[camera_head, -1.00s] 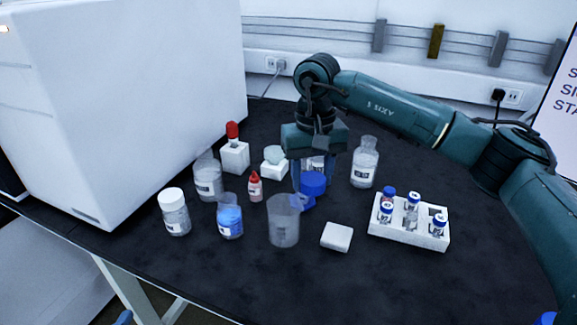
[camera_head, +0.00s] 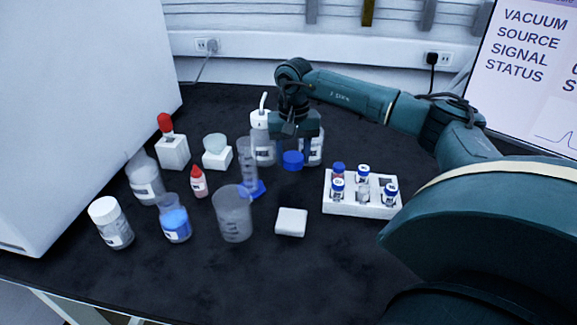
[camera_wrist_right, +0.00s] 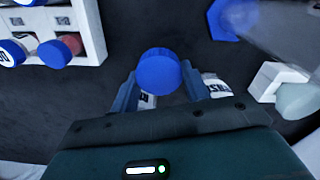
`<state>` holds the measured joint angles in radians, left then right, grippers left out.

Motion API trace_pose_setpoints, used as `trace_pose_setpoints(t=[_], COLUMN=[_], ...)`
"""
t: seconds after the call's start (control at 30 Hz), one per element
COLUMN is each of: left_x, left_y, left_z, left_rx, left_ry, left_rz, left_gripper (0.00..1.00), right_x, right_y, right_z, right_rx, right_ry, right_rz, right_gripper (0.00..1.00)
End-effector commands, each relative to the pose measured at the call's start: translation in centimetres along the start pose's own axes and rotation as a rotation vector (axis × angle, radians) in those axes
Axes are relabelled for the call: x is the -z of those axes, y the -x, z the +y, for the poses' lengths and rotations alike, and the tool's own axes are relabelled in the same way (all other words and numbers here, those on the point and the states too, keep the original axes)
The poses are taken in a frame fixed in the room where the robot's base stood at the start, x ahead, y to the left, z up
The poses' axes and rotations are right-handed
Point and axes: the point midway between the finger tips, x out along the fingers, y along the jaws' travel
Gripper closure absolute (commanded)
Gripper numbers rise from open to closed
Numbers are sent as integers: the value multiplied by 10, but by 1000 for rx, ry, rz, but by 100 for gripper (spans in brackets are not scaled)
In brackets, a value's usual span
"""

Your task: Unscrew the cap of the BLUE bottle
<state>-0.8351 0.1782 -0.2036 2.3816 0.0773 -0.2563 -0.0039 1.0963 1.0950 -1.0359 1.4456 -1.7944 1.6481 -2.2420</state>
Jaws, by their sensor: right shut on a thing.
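My right gripper (camera_head: 293,152) points down at the back middle of the table and is shut on a blue cap (camera_head: 292,160). The cap also shows between the fingers in the right wrist view (camera_wrist_right: 158,73). Bare dark table shows below the cap in the head view, and I see no bottle joined to it. A clear labelled bottle (camera_head: 314,152) stands just behind the gripper, its top hidden by it. An open bottle with blue liquid (camera_head: 175,222) stands at the front left, with no cap on it. My left gripper is not in view.
A white wash bottle (camera_head: 262,125) and a cylinder with blue base (camera_head: 257,190) stand left of the gripper. A beaker (camera_head: 234,215), white block (camera_head: 291,222) and vial rack (camera_head: 360,208) stand nearer.

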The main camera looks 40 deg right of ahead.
Motion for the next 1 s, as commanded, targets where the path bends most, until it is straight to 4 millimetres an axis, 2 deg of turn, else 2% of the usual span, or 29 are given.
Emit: trace_pose_setpoints(t=[0.33,0.7,0.73,1.0], left_x=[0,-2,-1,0], left_y=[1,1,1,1], left_z=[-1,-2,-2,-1], left_rx=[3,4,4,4], left_ry=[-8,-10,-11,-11], left_rz=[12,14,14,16], left_gripper=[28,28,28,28], right_x=[-1,0,0,0], right_y=[-39,-44,-44,-44], right_z=[0,-1,-1,0], right_rx=[0,1,1,0], right_ry=[1,1,1,1], right_rz=[-2,0,0,-1], right_gripper=[81,81,53,32])
